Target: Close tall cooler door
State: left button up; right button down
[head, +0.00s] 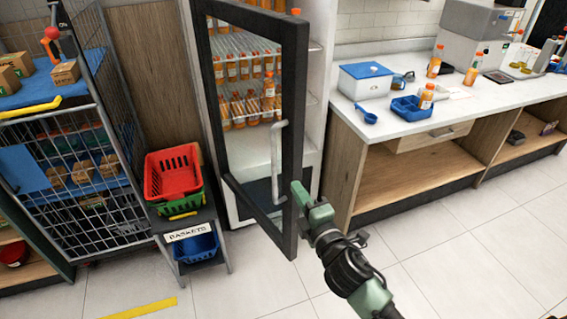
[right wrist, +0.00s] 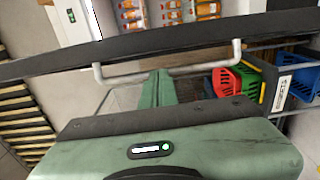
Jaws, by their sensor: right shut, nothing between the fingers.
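The tall cooler (head: 263,148) stands at the middle back in the head view with its door (head: 295,75) swung open towards me. The door has a dark frame, clear glass and a pale handle (head: 275,160) near its free edge. My right gripper (head: 298,190) is shut and empty at the lower part of that free edge. In the right wrist view its green fingers (right wrist: 156,88) overlap the middle of the handle (right wrist: 205,69), below the dark door frame (right wrist: 190,38). I cannot tell whether they touch the door. My left gripper is out of view.
Orange bottles (head: 240,67) fill the cooler's shelves. Left of the door are a rack of baskets (head: 184,170) and a wire cage (head: 75,180). A white counter (head: 385,127) stands to the right. The tiled floor (head: 430,240) in front is clear.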

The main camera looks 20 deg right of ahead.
aim_at(284, 167)
jog(key=w, duration=0.3)
jog(key=w+p, duration=0.1)
jog(key=w, duration=0.5)
jog(key=shift+w+a+p, duration=0.3)
jog(key=shift+p, duration=0.05)
jog(key=shift+w, duration=0.15)
